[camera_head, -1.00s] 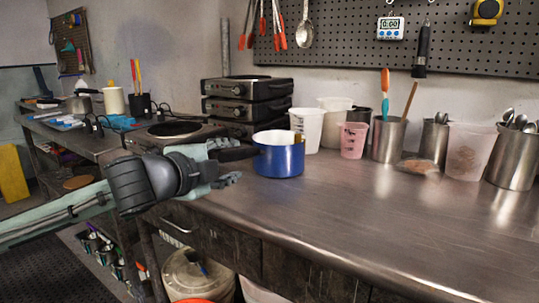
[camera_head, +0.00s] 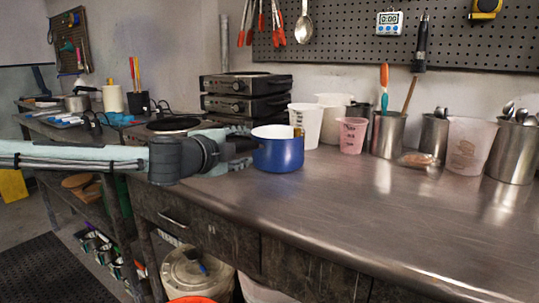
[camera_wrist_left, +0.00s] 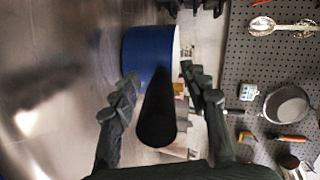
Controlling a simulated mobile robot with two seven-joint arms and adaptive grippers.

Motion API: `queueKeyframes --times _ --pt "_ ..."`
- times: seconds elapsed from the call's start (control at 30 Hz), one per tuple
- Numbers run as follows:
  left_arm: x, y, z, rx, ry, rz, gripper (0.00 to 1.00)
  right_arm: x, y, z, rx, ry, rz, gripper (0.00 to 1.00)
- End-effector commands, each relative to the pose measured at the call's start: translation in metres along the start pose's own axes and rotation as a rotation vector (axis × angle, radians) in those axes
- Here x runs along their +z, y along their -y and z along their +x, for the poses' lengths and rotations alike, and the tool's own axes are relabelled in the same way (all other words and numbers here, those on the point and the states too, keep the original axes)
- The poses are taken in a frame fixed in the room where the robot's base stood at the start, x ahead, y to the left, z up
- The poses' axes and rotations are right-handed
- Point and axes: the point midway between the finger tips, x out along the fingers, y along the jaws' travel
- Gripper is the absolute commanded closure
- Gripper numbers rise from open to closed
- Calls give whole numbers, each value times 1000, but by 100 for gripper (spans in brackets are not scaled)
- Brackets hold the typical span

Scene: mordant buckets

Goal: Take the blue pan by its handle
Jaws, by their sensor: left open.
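The blue pan (camera_head: 279,152) stands upright on the metal worktop, near its left front part. Its black handle (camera_head: 236,147) points left towards my left gripper (camera_head: 238,152). In the left wrist view the blue pan (camera_wrist_left: 147,50) is just ahead, and the black handle (camera_wrist_left: 158,110) lies between the two spread fingers of my left gripper (camera_wrist_left: 162,90). Both fingers appear apart from the handle. In the head view the gripper partly hides the handle. My right gripper is not in view.
White and pink beakers (camera_head: 352,135) stand behind and right of the pan, with metal cups (camera_head: 388,134) farther right. Stacked hot plates (camera_head: 247,95) stand behind it. The worktop (camera_head: 350,200) in front and to the right is clear.

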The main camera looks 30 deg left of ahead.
Motion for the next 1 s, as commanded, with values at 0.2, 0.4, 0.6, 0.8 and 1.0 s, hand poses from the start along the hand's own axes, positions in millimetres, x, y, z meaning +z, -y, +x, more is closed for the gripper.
queueKeyframes --times 0.2,0.4,0.6,0.8,1.0 --pt "0 0 0 0 0 -1 55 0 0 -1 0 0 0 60" --pt "0 0 0 0 0 -1 78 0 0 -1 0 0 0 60" --pt "0 0 0 0 0 -1 100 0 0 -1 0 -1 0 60" --pt "-1 5 0 -10 -2 1 100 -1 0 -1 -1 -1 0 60" --pt "-1 5 0 -8 -2 1 100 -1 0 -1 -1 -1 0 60"
